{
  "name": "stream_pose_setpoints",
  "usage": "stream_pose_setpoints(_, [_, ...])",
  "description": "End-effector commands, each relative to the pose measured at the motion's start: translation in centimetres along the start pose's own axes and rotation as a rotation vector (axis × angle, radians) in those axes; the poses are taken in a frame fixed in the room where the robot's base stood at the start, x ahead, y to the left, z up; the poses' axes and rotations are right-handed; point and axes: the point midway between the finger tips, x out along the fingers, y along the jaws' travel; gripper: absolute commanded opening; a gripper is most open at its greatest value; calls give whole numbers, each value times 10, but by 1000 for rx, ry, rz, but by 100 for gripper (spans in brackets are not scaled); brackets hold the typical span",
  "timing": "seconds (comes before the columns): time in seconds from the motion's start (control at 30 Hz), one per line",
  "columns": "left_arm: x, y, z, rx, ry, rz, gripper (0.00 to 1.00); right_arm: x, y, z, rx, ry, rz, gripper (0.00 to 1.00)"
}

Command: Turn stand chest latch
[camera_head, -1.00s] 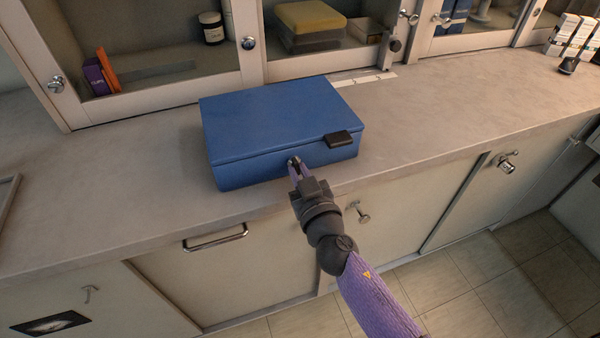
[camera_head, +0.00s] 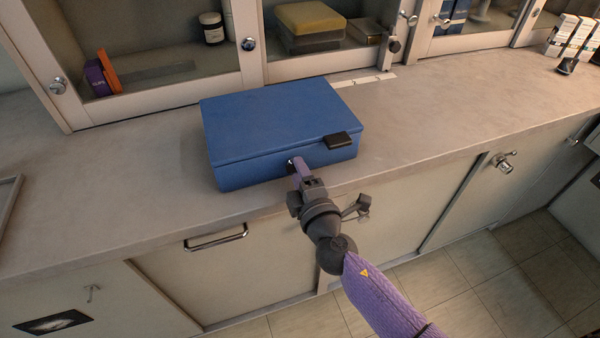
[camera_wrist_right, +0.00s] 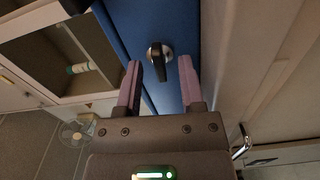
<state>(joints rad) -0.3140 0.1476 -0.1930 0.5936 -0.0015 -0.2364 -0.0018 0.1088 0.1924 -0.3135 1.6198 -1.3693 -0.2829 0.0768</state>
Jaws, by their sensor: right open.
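The blue chest (camera_head: 270,125) sits closed on the counter, with a black clasp (camera_head: 338,140) on its front lid edge at the right. Its latch is a dark knob on a round silver plate on the front face. In the right wrist view the latch (camera_wrist_right: 158,58) lies between the two purple fingertips of my right gripper (camera_wrist_right: 159,72), which stand apart on either side of it. In the head view my right gripper (camera_head: 297,166) is at the chest front and partly hides the latch. I cannot tell whether a finger touches the latch. My left gripper is not in view.
The chest stands on a grey counter (camera_head: 440,110) with free room to its right and left. Glass-fronted cabinets (camera_head: 150,50) stand behind it. Drawer and door handles (camera_head: 216,238) stick out below the counter edge. White boxes (camera_head: 570,38) stand at the far right.

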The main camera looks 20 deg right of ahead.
Motion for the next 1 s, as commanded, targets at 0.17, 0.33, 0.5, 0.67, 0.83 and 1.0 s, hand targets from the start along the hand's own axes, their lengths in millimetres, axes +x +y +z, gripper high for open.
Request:
stream_pose_setpoints(0.17, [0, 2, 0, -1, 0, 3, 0, -13, -1, 0, 2, 0, -1, 49])
stream_pose_setpoints(0.33, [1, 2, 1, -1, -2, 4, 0, -37, -1, 0, 2, 1, -2, 49])
stream_pose_setpoints(0.5, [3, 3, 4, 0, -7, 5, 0, -56, -1, 0, 2, 0, -1, 49])
stream_pose_setpoints(0.67, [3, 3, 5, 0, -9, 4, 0, -60, 0, 0, 2, 0, 0, 49])
stream_pose_setpoints(0.83, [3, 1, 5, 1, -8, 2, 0, -61, 0, 0, 2, 0, 0, 49])
stream_pose_setpoints(1.0, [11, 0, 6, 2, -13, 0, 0, -91, -4, 0, 4, 0, -5, 49])
